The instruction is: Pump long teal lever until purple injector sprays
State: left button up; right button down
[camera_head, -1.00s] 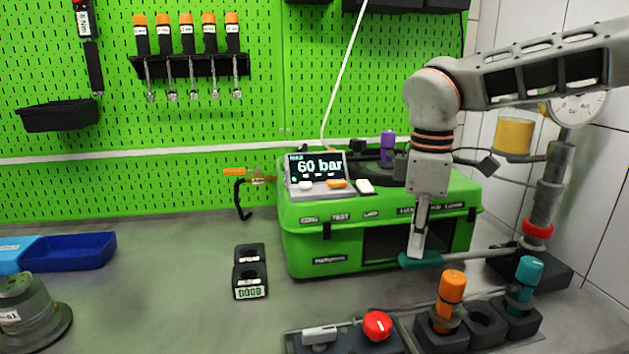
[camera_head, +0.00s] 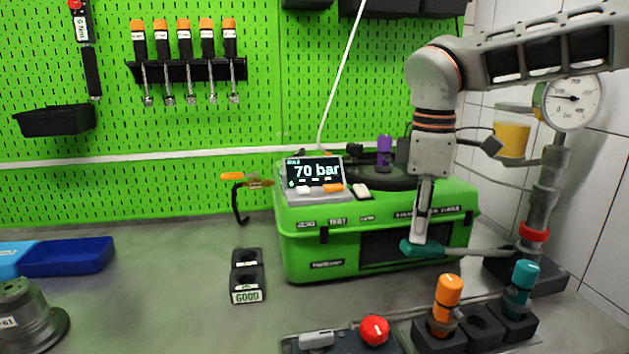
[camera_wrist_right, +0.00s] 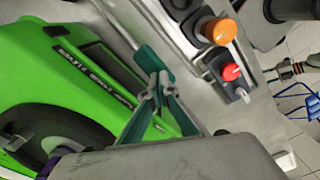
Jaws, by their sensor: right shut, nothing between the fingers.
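The long lever has a teal handle (camera_head: 422,249) and a metal rod running right to the pump (camera_head: 534,233), which has a red collar. My right gripper (camera_head: 419,240) is shut with nothing between its fingers; its tips meet the top of the teal handle. In the right wrist view, the closed fingers (camera_wrist_right: 160,84) are beside the teal handle (camera_wrist_right: 150,60). The purple injector (camera_head: 384,149) stands upright on the black top of the green tester case (camera_head: 380,222). No spray is visible. The display (camera_head: 315,172) reads 70 bar. My left gripper is out of view.
A round gauge (camera_head: 572,101) and a yellow fluid cup (camera_head: 512,139) are at right.

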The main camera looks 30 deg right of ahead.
jog(key=shift+d+r, duration=0.1)
jog(key=shift+r, duration=0.9)
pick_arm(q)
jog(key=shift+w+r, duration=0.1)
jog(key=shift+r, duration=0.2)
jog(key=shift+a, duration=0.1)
